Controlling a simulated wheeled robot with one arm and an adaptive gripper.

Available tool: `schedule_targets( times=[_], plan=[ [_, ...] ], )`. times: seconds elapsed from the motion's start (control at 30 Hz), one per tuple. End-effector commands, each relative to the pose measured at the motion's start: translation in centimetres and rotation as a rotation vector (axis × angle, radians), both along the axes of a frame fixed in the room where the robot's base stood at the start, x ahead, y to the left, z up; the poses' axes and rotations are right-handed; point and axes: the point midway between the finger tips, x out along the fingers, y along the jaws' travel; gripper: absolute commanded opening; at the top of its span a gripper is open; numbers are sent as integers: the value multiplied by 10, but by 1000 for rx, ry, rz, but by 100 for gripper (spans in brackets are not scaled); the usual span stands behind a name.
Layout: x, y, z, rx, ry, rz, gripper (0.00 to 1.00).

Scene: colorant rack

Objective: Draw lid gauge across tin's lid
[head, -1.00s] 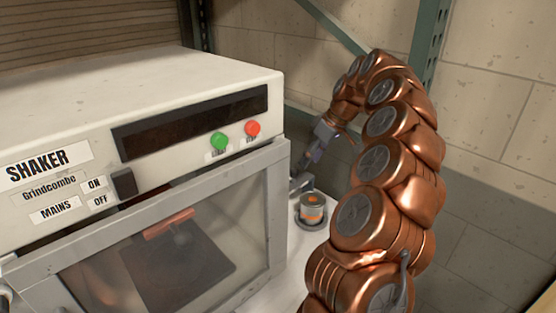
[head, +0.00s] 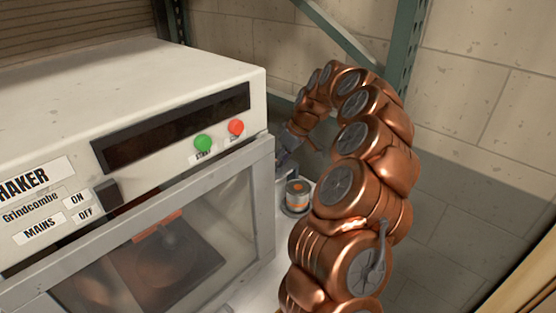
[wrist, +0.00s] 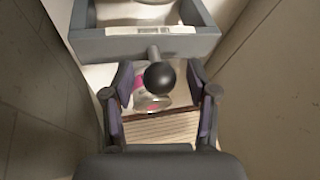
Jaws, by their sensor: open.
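The tin (head: 298,192) stands upright at the right end of the shaker, on a round grey seat; it is grey with an orange band. A grey frame-like part with a white strip (wrist: 140,43), which looks like the lid gauge, lies ahead in the wrist view. A short stem with a black ball knob (wrist: 160,77) sticks out from it towards me. My gripper (wrist: 160,82) is open, with its fingers on either side of the knob and apart from it. In the head view my gripper (head: 287,152) is small and partly hidden behind the shaker's edge.
The white shaker (head: 130,85) with green and red buttons and a glazed door fills the left. A green rack post (head: 402,45) and a block wall stand behind and right of my arm. A pink and silvery item (wrist: 150,100) shows below the knob.

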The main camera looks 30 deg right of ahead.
Motion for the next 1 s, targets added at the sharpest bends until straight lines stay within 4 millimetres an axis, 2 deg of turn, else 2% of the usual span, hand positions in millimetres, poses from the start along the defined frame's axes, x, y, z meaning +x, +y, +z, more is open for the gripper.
schedule_targets(
  times=[0.33, 0.9, 1.0],
  plan=[
    [1, 1, -3, -1, 0, -1, 58],
    [1, 1, -3, -1, 0, -1, 0],
    [1, 1, -3, -1, 0, -1, 0]
  ],
)
